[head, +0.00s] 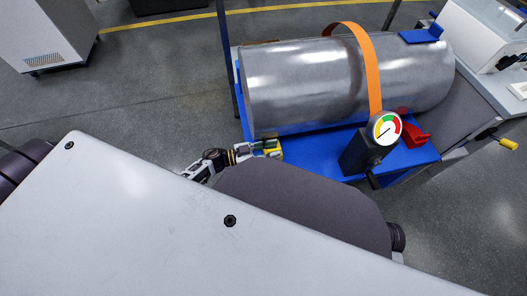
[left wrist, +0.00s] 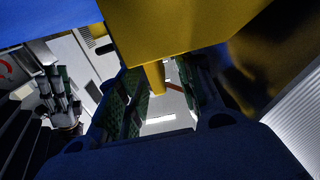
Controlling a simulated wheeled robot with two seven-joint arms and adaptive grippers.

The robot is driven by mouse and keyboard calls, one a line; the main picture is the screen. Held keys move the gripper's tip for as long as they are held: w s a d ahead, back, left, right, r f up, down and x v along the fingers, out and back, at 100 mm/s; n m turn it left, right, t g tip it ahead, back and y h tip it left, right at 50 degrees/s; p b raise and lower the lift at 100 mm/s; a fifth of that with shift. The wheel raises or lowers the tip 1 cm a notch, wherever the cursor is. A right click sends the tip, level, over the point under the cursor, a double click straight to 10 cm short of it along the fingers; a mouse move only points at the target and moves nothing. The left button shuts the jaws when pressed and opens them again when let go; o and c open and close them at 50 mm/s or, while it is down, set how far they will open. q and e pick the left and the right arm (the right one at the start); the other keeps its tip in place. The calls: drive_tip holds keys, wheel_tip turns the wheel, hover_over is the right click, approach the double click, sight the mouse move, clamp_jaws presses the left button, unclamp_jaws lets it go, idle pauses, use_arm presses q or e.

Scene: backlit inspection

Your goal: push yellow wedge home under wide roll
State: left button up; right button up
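The wide roll (head: 300,85) is a large silver cylinder lying on a blue stand. The yellow wedge (head: 272,147) is at the stand's near left corner, below the roll's near side; how far under it sits I cannot tell. My left gripper (head: 256,150) is at the wedge, partly hidden behind my own arm. In the left wrist view the yellow wedge (left wrist: 185,25) fills the top, close ahead of the fingers. The fingers (left wrist: 163,100) stand apart with a lit gap between them. My right gripper (left wrist: 62,95) appears at the left there, its opening unclear.
An orange strap (head: 365,65) crosses the roll. A gauge (head: 384,128) on a dark post stands at the stand's front. A red wedge (head: 415,136) is right of it, and a blue block (head: 422,36) is at the roll's far right.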

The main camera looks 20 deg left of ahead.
use_arm(q)
drive_tip(key=shift+w+d, duration=0.3)
drive_tip(key=shift+d, duration=0.15)
clamp_jaws()
